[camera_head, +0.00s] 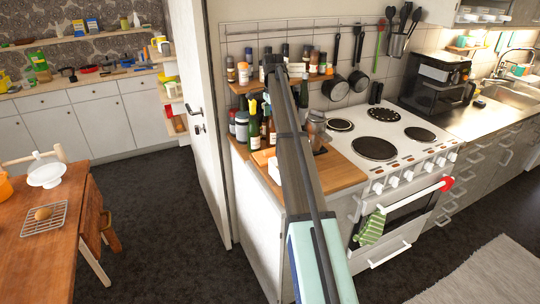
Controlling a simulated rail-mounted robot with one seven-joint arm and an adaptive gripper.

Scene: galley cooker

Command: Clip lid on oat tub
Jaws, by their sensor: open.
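My arm reaches from the bottom centre up across the wooden worktop (343,178) left of the cooker. Its dark far end is near the spice shelf. My gripper's fingers cannot be made out. I cannot pick out the oat tub or its lid with certainty. A small white container (274,170) shows partly behind my arm, with a flat orange-brown piece (262,158) beside it. A jar-like container (317,124) stands right of my arm on the worktop. My arm hides part of this area.
The white cooker (400,150) has bare hotplates. Bottles (254,124) crowd the worktop's back left, below a shelf of spice jars (243,73). Pans (358,80) hang on the wall. A wooden table (60,235) stands left, and an open door (206,110) lies between.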

